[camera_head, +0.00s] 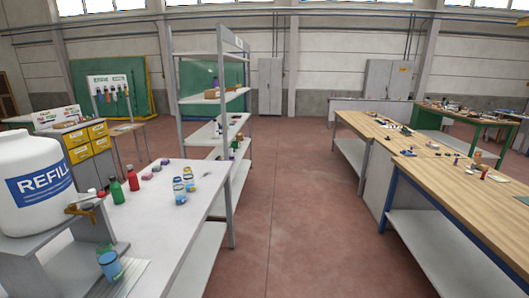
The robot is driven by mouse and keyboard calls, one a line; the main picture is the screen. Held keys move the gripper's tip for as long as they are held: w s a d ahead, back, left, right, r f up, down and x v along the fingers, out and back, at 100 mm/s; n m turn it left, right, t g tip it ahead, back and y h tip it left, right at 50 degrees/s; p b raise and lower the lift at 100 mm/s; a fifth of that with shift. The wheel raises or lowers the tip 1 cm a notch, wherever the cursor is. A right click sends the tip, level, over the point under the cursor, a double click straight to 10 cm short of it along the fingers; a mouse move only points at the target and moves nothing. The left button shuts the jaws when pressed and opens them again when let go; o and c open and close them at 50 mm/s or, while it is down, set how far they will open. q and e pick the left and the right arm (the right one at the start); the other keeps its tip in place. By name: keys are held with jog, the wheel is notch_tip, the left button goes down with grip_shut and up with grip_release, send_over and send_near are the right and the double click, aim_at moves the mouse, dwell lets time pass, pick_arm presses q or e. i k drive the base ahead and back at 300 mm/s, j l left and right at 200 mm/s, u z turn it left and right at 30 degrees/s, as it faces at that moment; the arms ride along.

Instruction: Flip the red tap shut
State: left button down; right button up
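A large white container (31,184) with a blue REFILL label stands on a grey stand (35,243) at the left edge of the view. A small brass-orange tap (82,208) sticks out at its lower right. Its lever looks brownish to reddish, and I cannot tell whether it is open or shut. A blue jar (111,267) stands below and in front of the tap on a ridged grey tray (132,278). Neither of my grippers is in view.
The grey table (165,217) also holds a green bottle (116,190), a red bottle (132,178), and blue-capped jars (180,190). A metal shelf rack (203,100) stands behind. The floor aisle (290,220) is clear; wooden workbenches (470,200) line the right.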

aim_at(72, 207)
jog(key=u, duration=1.4)
